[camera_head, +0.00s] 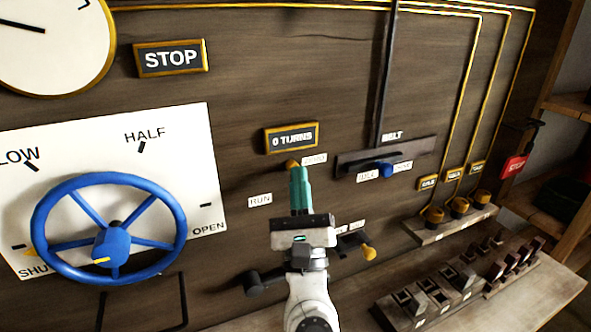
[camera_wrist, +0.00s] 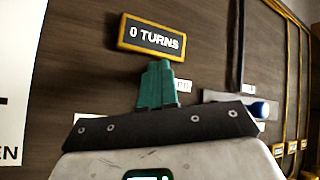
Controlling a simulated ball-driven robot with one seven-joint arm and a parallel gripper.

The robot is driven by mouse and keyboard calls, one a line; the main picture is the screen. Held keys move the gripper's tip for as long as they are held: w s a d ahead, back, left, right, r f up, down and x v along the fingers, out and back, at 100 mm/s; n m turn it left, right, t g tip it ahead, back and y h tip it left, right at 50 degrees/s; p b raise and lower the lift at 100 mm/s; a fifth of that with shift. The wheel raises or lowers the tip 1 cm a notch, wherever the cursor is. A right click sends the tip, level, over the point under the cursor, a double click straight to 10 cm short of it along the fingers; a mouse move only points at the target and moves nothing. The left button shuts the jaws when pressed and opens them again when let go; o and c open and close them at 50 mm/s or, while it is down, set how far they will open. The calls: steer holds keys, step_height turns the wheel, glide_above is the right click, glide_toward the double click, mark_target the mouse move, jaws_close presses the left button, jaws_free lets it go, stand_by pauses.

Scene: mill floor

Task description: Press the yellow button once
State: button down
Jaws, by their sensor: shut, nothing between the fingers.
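A small yellow round piece, which looks like the yellow button (camera_head: 291,162), shows on the dark wooden wall panel just under the "0 TURNS" sign (camera_head: 291,138). It is mostly hidden behind the teal fingertips of my gripper (camera_head: 299,172). My gripper is shut and empty, and points at the panel. I cannot tell whether the fingertips touch the button. In the wrist view the closed fingers (camera_wrist: 157,72) stand just below the "0 TURNS" sign (camera_wrist: 152,34), and the button is hidden there.
A blue handwheel (camera_head: 110,245) on a white dial plate is at left. A blue belt slider (camera_head: 382,170) is right of my gripper. A yellow-knobbed lever (camera_head: 369,252) and a dark crank (camera_head: 262,282) sit lower. A bench with switches (camera_head: 440,292) is at lower right.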

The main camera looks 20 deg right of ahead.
steer(key=shift+s, duration=0.8)
steer(key=shift+s+p, duration=0.45)
steer(key=shift+s, duration=2.05)
